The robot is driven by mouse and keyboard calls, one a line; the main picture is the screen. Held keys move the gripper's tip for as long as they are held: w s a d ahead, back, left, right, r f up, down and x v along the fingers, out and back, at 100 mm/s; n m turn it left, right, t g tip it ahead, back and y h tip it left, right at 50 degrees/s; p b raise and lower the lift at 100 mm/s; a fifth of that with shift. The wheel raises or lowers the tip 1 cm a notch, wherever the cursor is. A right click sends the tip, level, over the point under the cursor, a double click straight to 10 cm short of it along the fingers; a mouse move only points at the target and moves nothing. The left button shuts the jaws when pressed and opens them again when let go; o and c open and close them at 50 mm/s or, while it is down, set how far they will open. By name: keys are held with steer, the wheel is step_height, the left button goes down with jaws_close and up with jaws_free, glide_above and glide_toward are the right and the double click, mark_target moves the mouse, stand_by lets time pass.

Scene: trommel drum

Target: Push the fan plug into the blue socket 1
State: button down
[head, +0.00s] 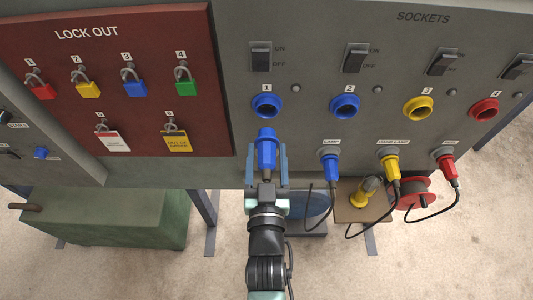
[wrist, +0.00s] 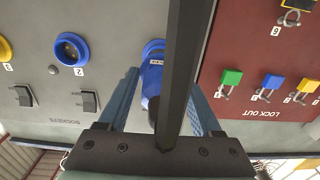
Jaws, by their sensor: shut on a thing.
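The blue fan plug (head: 267,152) is held upright in the head view between the two blue-grey fingers of my gripper (head: 267,166). The blue socket 1 (head: 267,106) is on the grey panel just above the plug's tip, with a strip of panel showing between them. A dark bar hides part of both there. I cannot tell the exact distance from plug to panel.
Blue socket 2 (head: 345,106), yellow socket 3 (head: 418,108) and red socket 4 (head: 485,110) lie to the right. Plugs with hanging cables, such as the lamp plug (head: 330,166), sit below them. The red lock-out board (head: 120,55) is left. A green box (head: 100,222) stands lower left.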

mark_target(267, 131)
steer(key=shift+w+r+p, duration=0.1)
steer(key=shift+r+p, duration=0.2)
steer(key=shift+r, duration=0.35)
steer(key=shift+w+b, duration=0.55)
steer(key=shift+w, duration=2.4)
steer(key=shift+w, duration=0.35)
jaws_free()
steer(key=shift+f, duration=0.15)
